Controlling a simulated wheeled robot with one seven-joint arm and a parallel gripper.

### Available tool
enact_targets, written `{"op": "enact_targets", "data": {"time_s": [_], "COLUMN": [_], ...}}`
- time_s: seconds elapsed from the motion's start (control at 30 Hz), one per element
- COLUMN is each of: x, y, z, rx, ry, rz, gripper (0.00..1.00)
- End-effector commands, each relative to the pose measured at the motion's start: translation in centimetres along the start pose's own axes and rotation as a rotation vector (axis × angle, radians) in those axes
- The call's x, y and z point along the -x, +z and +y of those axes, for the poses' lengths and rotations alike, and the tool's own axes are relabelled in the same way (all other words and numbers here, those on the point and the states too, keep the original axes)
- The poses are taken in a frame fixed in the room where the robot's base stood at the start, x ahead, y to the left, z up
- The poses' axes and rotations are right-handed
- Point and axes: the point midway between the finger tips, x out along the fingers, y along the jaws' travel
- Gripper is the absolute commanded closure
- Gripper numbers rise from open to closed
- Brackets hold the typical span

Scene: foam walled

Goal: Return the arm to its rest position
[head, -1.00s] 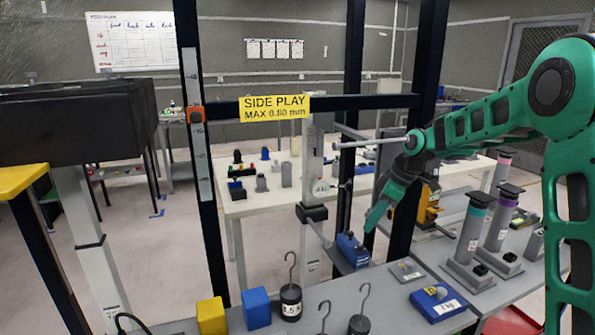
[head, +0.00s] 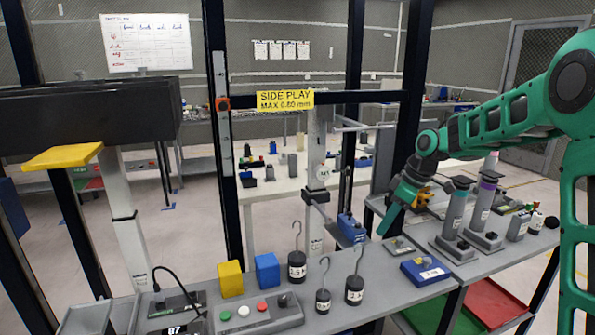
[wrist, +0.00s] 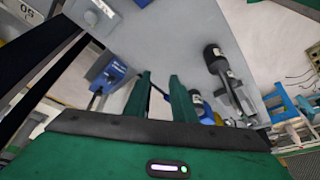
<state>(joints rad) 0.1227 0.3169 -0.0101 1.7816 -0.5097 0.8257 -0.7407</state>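My green arm comes in from the right of the head view, bent at a large joint. My gripper (head: 386,228) points down and left, above the bench near the frame's right post. In the wrist view its two green fingers (wrist: 164,97) stand apart with an empty gap between them. Nothing is held.
A grey bench (head: 405,285) holds a yellow block (head: 230,279), a blue block (head: 267,270), hooked weights (head: 354,289), a button box (head: 257,313) and a blue case (head: 425,270). A black frame with a yellow SIDE PLAY sign (head: 285,99) stands close by. Grey cylinders (head: 487,210) stand right of my gripper.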

Motion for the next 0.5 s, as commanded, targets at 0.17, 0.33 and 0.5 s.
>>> {"op": "enact_targets", "data": {"time_s": [0.17, 0.33, 0.5], "x": [2.0, 4.0, 6.9], "y": [2.8, 6.1, 11.2], "z": [-1.1, -2.6, -5.4], "rx": [-0.111, -0.248, -0.46], "ry": [0.028, 0.058, 0.106], "rz": [-0.035, -0.075, -0.125], "gripper": [0.76, 0.76, 0.76]}}
